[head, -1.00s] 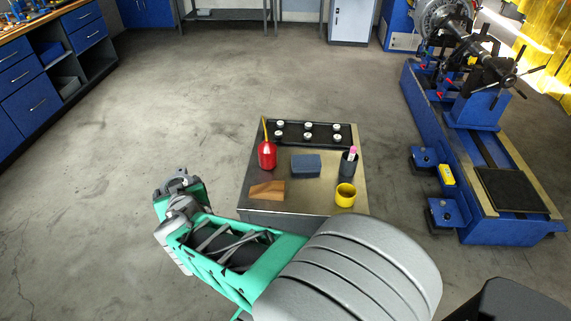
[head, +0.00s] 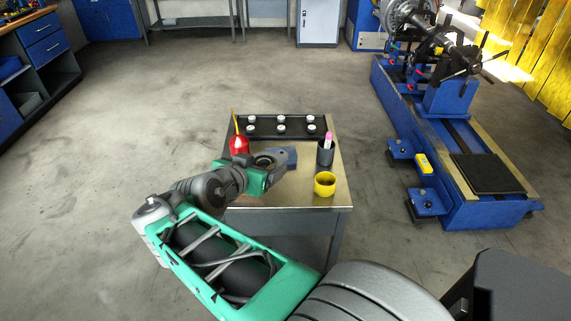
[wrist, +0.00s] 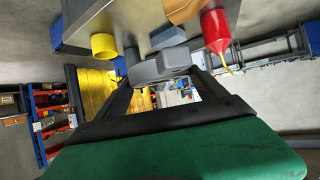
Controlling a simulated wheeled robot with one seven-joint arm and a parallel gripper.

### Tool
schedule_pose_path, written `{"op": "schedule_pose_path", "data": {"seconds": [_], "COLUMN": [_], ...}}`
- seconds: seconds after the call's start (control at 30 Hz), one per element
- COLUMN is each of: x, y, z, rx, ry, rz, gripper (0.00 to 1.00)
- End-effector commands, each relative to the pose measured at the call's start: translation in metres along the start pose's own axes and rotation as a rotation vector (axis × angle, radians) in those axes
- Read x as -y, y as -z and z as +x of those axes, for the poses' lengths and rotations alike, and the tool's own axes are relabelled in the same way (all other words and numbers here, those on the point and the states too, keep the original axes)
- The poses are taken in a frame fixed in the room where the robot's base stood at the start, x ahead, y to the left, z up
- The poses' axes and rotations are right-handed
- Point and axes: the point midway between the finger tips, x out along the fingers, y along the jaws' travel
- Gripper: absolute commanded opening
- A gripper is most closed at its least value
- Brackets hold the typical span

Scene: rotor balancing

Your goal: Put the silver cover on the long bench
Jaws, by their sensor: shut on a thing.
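My gripper (wrist: 163,76) is shut on a grey piece, which I take to be the silver cover (wrist: 158,64), held across the fingertips in the wrist view. In the head view my gripper (head: 278,158) is over the small metal-topped table, and the cover cannot be made out clearly there. A long blue bench with a wooden top (head: 22,27) and drawers stands at the far left edge of the head view, well away from my gripper. I take it to be the long bench; only part of it shows.
The small table (head: 300,195) holds a red oil can (head: 239,145), a blue-grey block (head: 288,153), a dark cup (head: 325,153), a yellow cup (head: 325,184) and a black tray (head: 258,129). The blue balancing machine (head: 440,150) stands at right. The floor at left is open.

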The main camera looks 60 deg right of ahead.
Motion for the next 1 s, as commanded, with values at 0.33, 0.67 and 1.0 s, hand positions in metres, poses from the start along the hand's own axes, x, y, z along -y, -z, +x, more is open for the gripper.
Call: {"op": "schedule_pose_path", "data": {"seconds": [0.33,0.67,1.0], "x": [-0.021,-0.026,-0.026], "y": [0.007,-0.019,-0.048], "z": [0.083,0.143,0.165], "rx": [-0.001,-0.004,-0.005], "ry": [-0.009,0.002,0.004], "rz": [0.004,0.001,0.001], "gripper": [0.15,0.15,0.15]}}
